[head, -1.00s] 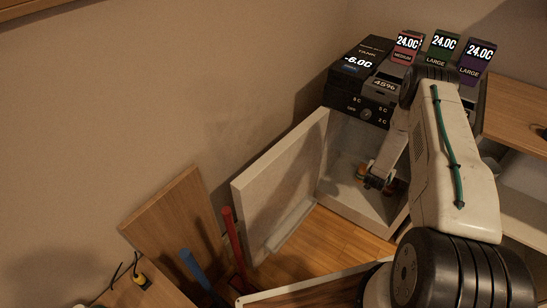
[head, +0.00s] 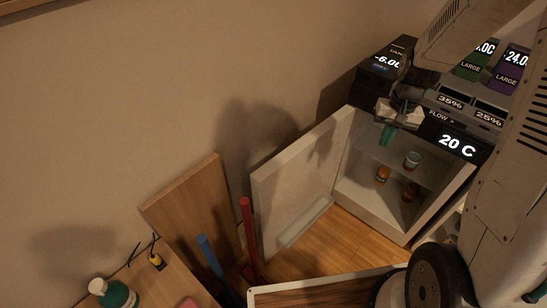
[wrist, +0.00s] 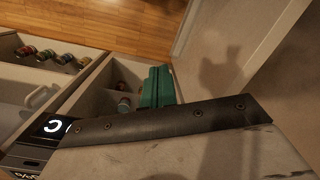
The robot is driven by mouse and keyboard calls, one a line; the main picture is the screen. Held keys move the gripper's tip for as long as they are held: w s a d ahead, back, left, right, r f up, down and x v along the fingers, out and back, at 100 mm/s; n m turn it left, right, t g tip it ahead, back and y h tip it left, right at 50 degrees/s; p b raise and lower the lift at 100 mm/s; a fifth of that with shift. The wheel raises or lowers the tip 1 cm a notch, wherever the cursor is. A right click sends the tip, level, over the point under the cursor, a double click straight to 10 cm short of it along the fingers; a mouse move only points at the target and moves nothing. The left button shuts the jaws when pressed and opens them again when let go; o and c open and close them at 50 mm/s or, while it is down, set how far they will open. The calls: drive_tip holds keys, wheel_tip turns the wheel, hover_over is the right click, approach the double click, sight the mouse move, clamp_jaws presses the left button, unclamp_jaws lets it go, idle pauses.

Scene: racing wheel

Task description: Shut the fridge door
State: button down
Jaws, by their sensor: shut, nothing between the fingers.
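The white fridge door (head: 298,180) stands wide open, swung out to the left of the white fridge (head: 368,212). Inside the fridge, small jars show: an orange one (head: 382,174) and a whitish one (head: 412,159), with another lower down. My gripper (head: 387,136), with green fingers, is shut and empty, pointing down at the top front of the fridge opening, near the hinge side. Its fingers also show in the wrist view (wrist: 158,86), with the door's pale inner face (wrist: 225,50) to their right. Whether they touch anything is unclear.
A machine with lit displays (head: 457,146) sits on top of the fridge. A wooden board (head: 190,205), a red post (head: 248,235) and a blue post (head: 211,262) stand left of the door. Wooden floor (head: 345,240) is clear before the fridge.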

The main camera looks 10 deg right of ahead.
drive_tip(key=s+a+r+n, duration=0.2)
drive_tip(key=s+a+r, duration=0.4)
drive_tip(key=s+r, duration=0.45)
drive_tip(key=s+a+r+n, duration=0.2)
drive_tip(key=s+a+r, duration=0.4)
drive_tip(key=s+r, duration=0.5)
drive_tip(key=n+g+h, duration=0.2)
drive_tip(key=n, duration=0.6)
hover_over(274, 158)
drive_tip(key=w+a, duration=0.1)
drive_tip(key=w, duration=0.4)
drive_tip(key=w+a+f+x, duration=0.1)
drive_tip(key=w+a+x, duration=0.15)
drive_tip(key=x, duration=1.15)
drive_tip(key=w+a+x, duration=0.1)
drive_tip(key=w+x, duration=0.2)
drive_tip(key=x, duration=1.2)
drive_tip(key=d+x, duration=0.1)
drive_tip(key=x, duration=0.9)
drive_tip(key=shift+w, duration=0.2)
drive_tip(key=shift+s+r, duration=0.1)
